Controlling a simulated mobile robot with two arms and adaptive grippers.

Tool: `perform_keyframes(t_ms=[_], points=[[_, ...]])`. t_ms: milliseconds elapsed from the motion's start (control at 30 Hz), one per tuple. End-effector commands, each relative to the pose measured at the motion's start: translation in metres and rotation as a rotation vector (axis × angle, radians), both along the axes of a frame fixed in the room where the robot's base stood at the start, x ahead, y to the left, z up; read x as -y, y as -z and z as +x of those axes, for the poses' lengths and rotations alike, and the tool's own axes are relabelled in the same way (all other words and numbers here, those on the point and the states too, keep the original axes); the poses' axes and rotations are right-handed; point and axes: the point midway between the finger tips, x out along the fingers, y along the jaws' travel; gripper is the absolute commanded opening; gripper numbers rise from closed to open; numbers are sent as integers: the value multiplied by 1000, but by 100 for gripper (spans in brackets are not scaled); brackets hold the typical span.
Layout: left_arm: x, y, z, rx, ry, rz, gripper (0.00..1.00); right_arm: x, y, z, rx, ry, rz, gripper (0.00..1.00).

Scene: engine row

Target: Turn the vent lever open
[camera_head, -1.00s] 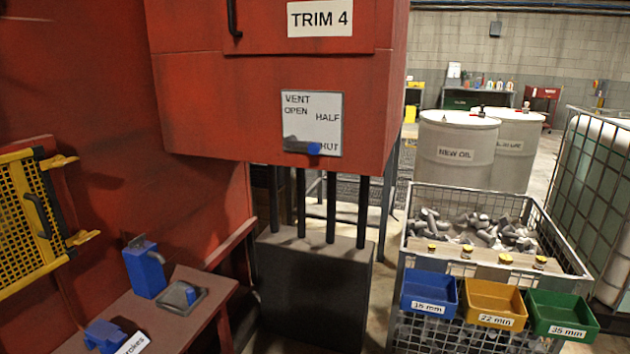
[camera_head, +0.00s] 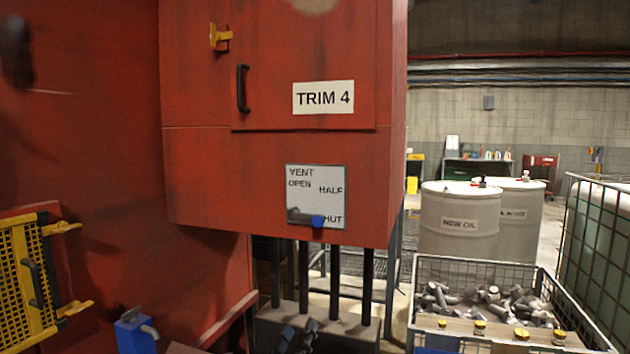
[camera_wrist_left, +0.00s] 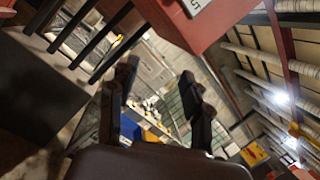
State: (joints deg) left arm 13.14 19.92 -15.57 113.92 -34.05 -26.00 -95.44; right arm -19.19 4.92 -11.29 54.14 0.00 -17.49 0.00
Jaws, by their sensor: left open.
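The vent lever (camera_head: 304,218) is a dark grey bar with a blue end on the white vent plate (camera_head: 332,203), low on the red TRIM 4 cabinet. It lies about level, its blue end to the right, covering the start of the word SHUT. OPEN and HALF are printed above it. My left gripper (camera_head: 298,336) shows at the bottom edge of the head view, below the cabinet and apart from the lever. In the left wrist view its two dark fingers (camera_wrist_left: 160,76) are spread with nothing between them. My right gripper is not in view.
The cabinet's underside (camera_head: 275,234) overhangs several dark posts (camera_head: 367,285). A wire bin of metal parts (camera_head: 490,300) stands at the right, white drums (camera_head: 460,240) behind it. A yellow mesh guard (camera_head: 25,270) is at the left. The space before the plate is clear.

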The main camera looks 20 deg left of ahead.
Motion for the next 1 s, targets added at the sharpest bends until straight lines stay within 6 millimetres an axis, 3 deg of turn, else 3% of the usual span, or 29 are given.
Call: perform_keyframes(t_ms=[33,100,233,333,467,1000], points=[[-4,-44,7,42,-34,118,49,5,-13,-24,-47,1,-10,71],[-8,-76,15,86,-83,269,49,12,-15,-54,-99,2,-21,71],[-13,-112,25,136,-151,459,49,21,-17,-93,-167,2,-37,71],[-15,-123,29,153,-178,531,49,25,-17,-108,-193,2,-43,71],[-16,-129,39,159,-188,554,49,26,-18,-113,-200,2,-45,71],[-12,-167,133,155,-185,546,49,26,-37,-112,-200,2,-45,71]])
